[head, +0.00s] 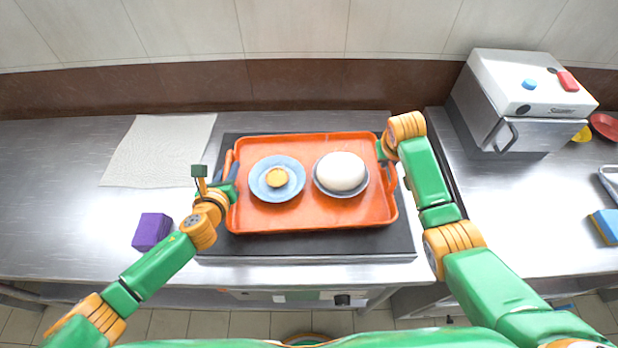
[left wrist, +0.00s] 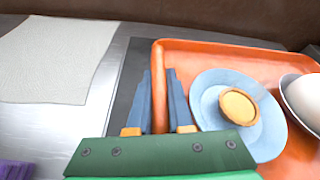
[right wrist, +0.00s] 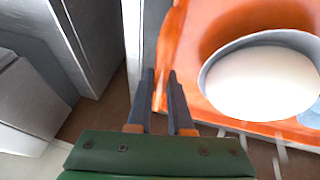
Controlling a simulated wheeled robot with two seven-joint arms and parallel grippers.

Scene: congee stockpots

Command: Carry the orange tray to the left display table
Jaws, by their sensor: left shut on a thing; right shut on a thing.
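The orange tray (head: 300,215) is in the middle of the head view, over a dark flat panel (head: 300,246) on the steel counter. It carries a blue plate (head: 261,186) with a small yellow round item (head: 277,178), and a bowl (head: 342,193) with a large white mound (head: 342,170). My left gripper (head: 232,172) is shut on the tray's left rim; in the left wrist view its fingers (left wrist: 160,95) straddle the rim. My right gripper (head: 383,150) is shut on the tray's right side; its fingers (right wrist: 161,95) show at the rim in the right wrist view.
A pale cloth (head: 160,150) and a purple block (head: 152,231) lie on the counter to the left. A white and steel machine (head: 520,100) stands on the right counter, near a red dish (head: 605,126) and a blue-yellow sponge (head: 606,226). A gap separates the two counters.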

